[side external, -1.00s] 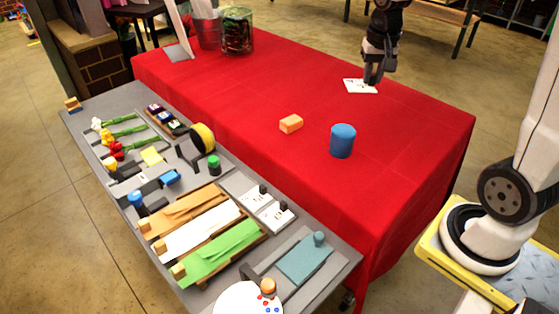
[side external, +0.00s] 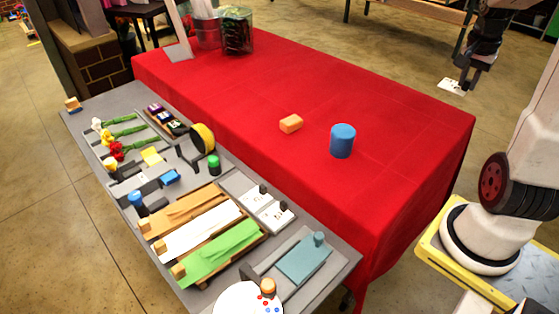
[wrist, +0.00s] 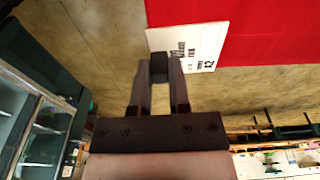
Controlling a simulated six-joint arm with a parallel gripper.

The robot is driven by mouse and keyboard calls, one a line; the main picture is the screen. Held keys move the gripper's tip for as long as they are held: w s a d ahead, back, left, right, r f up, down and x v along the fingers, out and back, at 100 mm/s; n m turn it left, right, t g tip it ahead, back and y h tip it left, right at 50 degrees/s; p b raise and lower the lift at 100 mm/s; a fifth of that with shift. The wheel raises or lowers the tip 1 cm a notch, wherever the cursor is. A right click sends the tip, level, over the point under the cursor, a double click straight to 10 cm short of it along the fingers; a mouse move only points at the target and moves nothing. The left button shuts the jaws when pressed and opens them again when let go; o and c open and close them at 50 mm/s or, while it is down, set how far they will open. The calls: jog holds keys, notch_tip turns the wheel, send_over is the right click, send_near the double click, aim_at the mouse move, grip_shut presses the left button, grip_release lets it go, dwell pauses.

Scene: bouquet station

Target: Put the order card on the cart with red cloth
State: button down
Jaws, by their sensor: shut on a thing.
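The white printed order card (side external: 450,86) hangs in the air at the far right in the side view. There it appears against the floor, past the back right edge of the red cloth (side external: 290,80) on the cart. My gripper (side external: 467,85) is shut on it. In the wrist view the card (wrist: 205,42) extends ahead of my gripper (wrist: 160,75), with a dark block between the fingers. Print shows on its face. The red cloth (wrist: 275,30) lies beyond, with bare floor below the card in the picture. Part of the card is hidden by the fingers.
On the cloth stand an orange block (side external: 291,123), a blue cylinder (side external: 342,142), a glass jar (side external: 238,35) and a metal bucket (side external: 206,32). The cloth's right part is clear. A grey table (side external: 85,125) with flowers, coloured wraps and other cards (side external: 275,214) adjoins it.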

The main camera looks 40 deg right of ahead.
jog(key=f, duration=0.3)
jog(key=s+f, duration=0.1)
jog(key=f, duration=0.1)
jog(key=shift+d, duration=0.25)
send_over(428, 120)
jog(key=shift+s+a+f, duration=0.1)
jog(key=shift+a+f, duration=0.05)
jog(key=shift+f, duration=2.2)
jog(key=shift+s+a+f, duration=0.1)
jog(key=shift+f, duration=2.2)
jog(key=shift+w+d+f, duration=0.2)
jog(key=shift+w+f, duration=0.05)
jog(key=shift+f, duration=1.6)
